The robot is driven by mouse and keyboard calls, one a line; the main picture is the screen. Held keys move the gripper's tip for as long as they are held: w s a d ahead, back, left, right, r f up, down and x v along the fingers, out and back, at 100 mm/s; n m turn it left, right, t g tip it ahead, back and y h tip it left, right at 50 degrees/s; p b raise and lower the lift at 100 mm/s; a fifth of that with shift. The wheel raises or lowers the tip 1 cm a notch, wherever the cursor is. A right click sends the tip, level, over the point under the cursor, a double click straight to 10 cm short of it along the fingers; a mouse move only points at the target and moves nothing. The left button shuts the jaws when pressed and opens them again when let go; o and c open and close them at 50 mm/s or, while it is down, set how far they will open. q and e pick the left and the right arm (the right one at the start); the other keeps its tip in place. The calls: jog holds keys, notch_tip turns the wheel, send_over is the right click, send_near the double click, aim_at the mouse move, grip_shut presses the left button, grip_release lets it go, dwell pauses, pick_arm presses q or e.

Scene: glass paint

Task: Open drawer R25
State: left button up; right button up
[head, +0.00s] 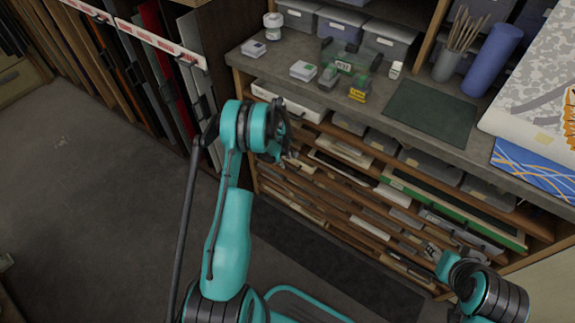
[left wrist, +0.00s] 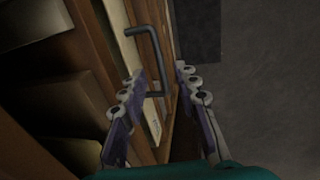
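My left gripper (head: 282,140) is in front of the shelving under the workbench, near its left end; in the left wrist view its two fingers (left wrist: 160,74) are spread apart. A dark grey U-shaped handle (left wrist: 161,58) on a pale drawer front (left wrist: 126,40) stands between or just beyond the fingertips. The fingers are not closed on it, and I cannot tell whether they touch it. The drawer looks shut. No R25 label is readable in either view. My right gripper is out of view; only part of my right arm shows at the lower right.
The workbench top (head: 295,62) carries boxes, a green mat (head: 430,110) and a blue roll (head: 492,60). Crowded shelves lie below. Upright sheets stand in a rack (head: 150,50) at the upper left. The floor (head: 90,190) at left is clear.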

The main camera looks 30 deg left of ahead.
pick_arm(q)
jog(key=f, duration=0.2)
jog(key=w+f+b, duration=0.1)
jog(key=f, duration=0.1)
jog(key=shift+f, duration=0.25)
grip_shut()
jog(key=shift+s, duration=0.1)
